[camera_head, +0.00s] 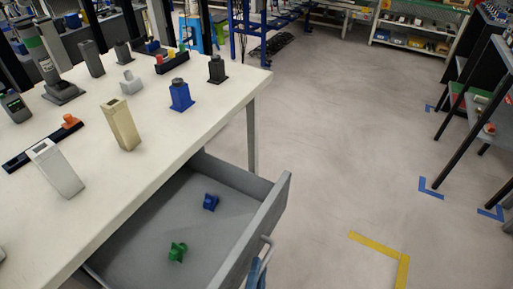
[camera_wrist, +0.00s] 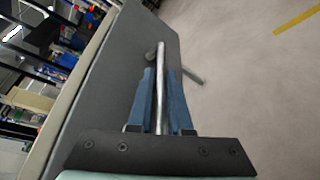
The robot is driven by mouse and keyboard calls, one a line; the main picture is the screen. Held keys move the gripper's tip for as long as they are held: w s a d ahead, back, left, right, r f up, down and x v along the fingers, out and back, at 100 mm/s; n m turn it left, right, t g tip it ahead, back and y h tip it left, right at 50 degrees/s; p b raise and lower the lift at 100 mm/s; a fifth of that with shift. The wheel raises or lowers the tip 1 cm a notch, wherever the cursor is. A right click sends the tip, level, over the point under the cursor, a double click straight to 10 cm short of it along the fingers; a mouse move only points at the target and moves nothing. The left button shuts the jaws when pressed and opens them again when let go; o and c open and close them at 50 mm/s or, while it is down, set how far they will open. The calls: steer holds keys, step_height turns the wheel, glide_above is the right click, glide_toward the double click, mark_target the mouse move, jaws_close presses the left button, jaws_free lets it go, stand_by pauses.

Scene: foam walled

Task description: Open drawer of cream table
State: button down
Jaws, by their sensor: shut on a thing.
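The cream table (camera_head: 190,125) fills the left of the head view. Its grey drawer (camera_head: 215,222) is pulled out below the table top, with the inside showing. A blue piece (camera_head: 210,202) and a green piece (camera_head: 177,251) lie on the drawer floor. A metal bar handle (camera_head: 262,257) is on the drawer front; it also shows in the wrist view (camera_wrist: 161,65). My gripper (camera_wrist: 168,88) has blue fingers on both sides of the handle bar and is shut on it. In the head view only a small blue part of it shows at the bottom edge.
Several blocks and devices stand on the table top, among them a beige block (camera_head: 121,124) and a blue one (camera_head: 181,95). The floor (camera_head: 345,150) right of the drawer is clear. Dark-legged shelves (camera_head: 480,110) stand at the right, with floor markings (camera_head: 385,250) nearby.

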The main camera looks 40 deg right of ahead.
steer(key=c, duration=0.8)
jaws_free()
steer(key=shift+c, duration=0.2)
steer(key=p+v, duration=0.1)
steer(key=v, duration=1.2)
steer(key=shift+s+r, duration=0.1)
